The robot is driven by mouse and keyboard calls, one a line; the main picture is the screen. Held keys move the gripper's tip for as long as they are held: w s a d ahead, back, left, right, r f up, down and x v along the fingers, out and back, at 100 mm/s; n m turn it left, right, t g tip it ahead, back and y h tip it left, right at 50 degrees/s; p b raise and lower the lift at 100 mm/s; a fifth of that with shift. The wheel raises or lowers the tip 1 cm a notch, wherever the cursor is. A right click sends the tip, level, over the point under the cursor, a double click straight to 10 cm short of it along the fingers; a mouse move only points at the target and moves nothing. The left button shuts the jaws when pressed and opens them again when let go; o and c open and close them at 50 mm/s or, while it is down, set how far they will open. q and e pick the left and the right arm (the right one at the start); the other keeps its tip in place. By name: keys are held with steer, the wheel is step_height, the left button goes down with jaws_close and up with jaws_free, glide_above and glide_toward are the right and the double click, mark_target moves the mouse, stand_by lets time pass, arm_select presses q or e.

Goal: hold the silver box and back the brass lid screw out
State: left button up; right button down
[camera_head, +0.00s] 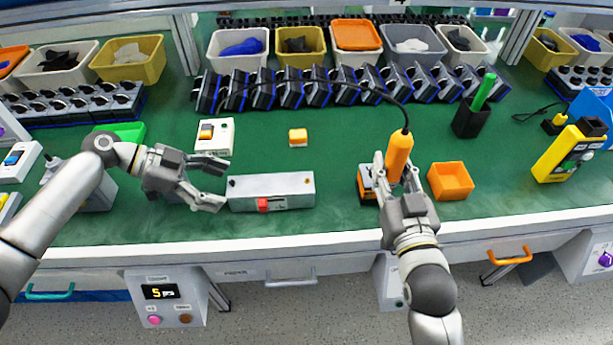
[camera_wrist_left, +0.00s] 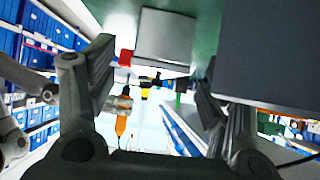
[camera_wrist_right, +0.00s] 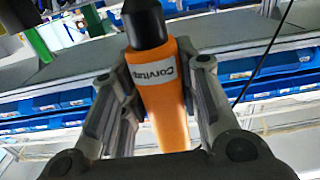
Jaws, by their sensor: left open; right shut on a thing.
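The silver box (camera_head: 290,184) lies on the green bench, with a red switch (camera_head: 263,204) on its front. My left gripper (camera_head: 217,187) is open at the box's left end, fingers pointing right. In the left wrist view the grey box (camera_wrist_left: 165,38) shows ahead between the spread fingers, and I cannot tell whether they touch it. My right gripper (camera_head: 394,170) is shut on an orange screwdriver (camera_head: 400,146), held upright right of the box. Its orange body (camera_wrist_right: 163,95) sits between the fingers in the right wrist view. The brass lid screw cannot be made out.
A yellow-topped block (camera_head: 298,137) and a switch box (camera_head: 214,136) lie behind the silver box. A black cable (camera_head: 345,86) arches from the screwdriver.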

mark_target(238, 191)
arm_select(q)
steer(key=b+x, duration=0.1)
steer(key=x, duration=0.3)
steer(key=shift+a, duration=0.1)
arm_select(e)
steer(key=shift+w+f, duration=0.1)
steer(key=shift+f, duration=0.35)
arm_select(q)
steer(key=shift+x, duration=0.85)
arm_select(e)
steer(key=shift+f, duration=0.3)
arm_select(q)
steer(key=c, duration=1)
steer(key=o, duration=1.3)
steer(key=shift+c, duration=0.5)
steer(key=c, duration=1.2)
